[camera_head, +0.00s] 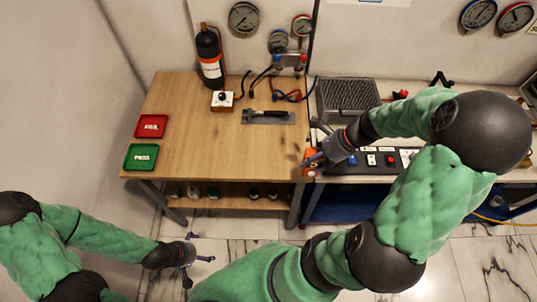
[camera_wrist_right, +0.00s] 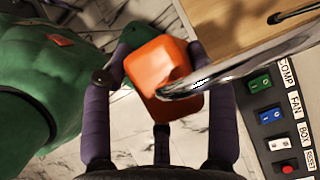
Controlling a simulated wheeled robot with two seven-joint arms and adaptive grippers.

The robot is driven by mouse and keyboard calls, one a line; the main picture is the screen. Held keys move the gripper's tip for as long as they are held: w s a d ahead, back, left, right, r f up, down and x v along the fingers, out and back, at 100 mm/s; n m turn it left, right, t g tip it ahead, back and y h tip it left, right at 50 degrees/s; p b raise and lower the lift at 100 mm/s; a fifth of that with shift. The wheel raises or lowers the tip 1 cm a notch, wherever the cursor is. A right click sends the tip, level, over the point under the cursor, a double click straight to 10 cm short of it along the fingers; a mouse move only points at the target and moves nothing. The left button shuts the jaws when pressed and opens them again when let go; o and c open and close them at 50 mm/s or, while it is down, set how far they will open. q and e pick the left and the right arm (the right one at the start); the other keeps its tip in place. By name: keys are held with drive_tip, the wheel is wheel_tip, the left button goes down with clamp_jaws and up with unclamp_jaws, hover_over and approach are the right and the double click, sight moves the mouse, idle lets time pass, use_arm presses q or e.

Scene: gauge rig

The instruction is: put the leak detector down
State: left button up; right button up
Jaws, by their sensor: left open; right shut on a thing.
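The leak detector looks like an orange block (camera_wrist_right: 158,64) with a shiny metal probe (camera_wrist_right: 205,80), held between the fingers of my right gripper (camera_wrist_right: 160,82) in the right wrist view. In the head view its orange body (camera_head: 310,154) shows at the right front edge of the wooden bench (camera_head: 200,145), partly covered by the right gripper (camera_head: 316,160). The detector appears off the bench top, beside its edge. My left gripper (camera_head: 203,250) is open and empty, low over the floor in front of the bench.
A grey plate (camera_head: 285,121) with a black-handled tool lies mid-bench. Red (camera_head: 151,126) and green (camera_head: 141,157) trays sit at the left. A black bottle (camera_head: 209,55) and a white switch box (camera_head: 222,101) stand behind. A switch panel (camera_head: 375,160) is right. The bench's front middle is clear.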

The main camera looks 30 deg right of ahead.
drive_tip(key=w+a+f+b, duration=0.3)
drive_tip(key=w+a+f, duration=0.4)
drive_tip(key=w+f, duration=0.3)
drive_tip(key=shift+w+a+f+b, duration=0.15)
drive_tip(key=shift+w+f+b, duration=0.2)
drive_tip(key=shift+f, duration=1)
drive_tip(key=shift+f, duration=0.1)
drive_tip(key=o, duration=1.5)
drive_tip(key=p+v, duration=0.3)
drive_tip(key=v, duration=0.9)
